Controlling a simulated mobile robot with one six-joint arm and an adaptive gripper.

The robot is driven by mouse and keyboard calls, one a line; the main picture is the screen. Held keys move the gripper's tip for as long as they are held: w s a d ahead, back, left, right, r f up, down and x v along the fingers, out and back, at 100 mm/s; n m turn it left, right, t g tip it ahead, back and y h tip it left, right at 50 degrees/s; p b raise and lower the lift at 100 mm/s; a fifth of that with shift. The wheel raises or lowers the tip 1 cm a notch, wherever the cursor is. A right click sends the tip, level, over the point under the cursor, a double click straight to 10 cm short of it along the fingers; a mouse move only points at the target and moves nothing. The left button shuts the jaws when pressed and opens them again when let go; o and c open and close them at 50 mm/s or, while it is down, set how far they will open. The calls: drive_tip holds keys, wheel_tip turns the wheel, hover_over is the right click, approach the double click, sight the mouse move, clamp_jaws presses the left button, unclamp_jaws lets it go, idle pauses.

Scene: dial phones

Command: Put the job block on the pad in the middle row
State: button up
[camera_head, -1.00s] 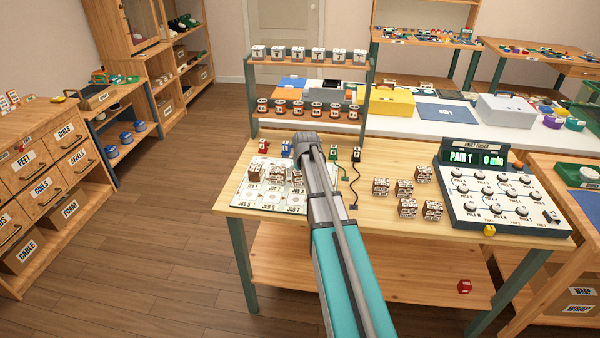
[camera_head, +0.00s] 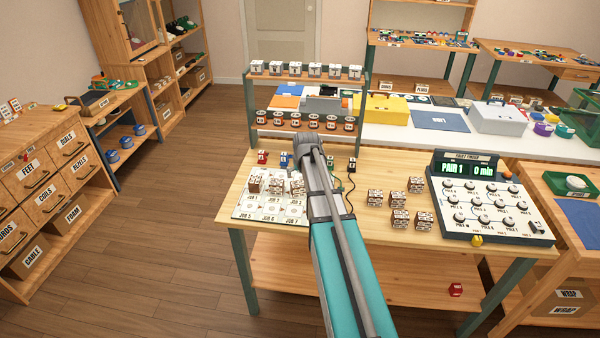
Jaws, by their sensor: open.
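Several brown-and-white printed blocks, such as one at the front (camera_head: 424,220), stand in loose rows on the wooden table, right of my arm. Their print is too small to tell which is the job block. A pale board (camera_head: 243,212) with pads marked JOB lies at the table's left. Blocks (camera_head: 276,185) stand on its farther part, and pads in the nearest row are bare. My arm reaches over the table between the board and the loose blocks, hiding part of the table and perhaps the board's right edge. My gripper is hidden behind the arm's far end.
A fault finder panel (camera_head: 490,214) reading PAIR 1 stands at the table's right. A two-tier rack (camera_head: 250,110) with cubes and jars rises at the back. Red and blue plugs and dark cords lie before it. A red block (camera_head: 455,289) is on the lower shelf.

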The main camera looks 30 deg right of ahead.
drive_tip(key=shift+s+r+p, duration=0.25)
drive_tip(key=shift+r+p, duration=0.1)
drive_tip(key=shift+r, duration=0.25)
idle(0.3)
drive_tip(key=s+a+f+n+g, duration=0.1)
drive_tip(key=s+a+g, duration=0.3)
drive_tip(key=s+a, duration=1.8)
drive_tip(key=shift+f+n+y, duration=0.2)
drive_tip(key=shift+n+y, duration=0.2)
drive_tip(key=shift+n, duration=0.3)
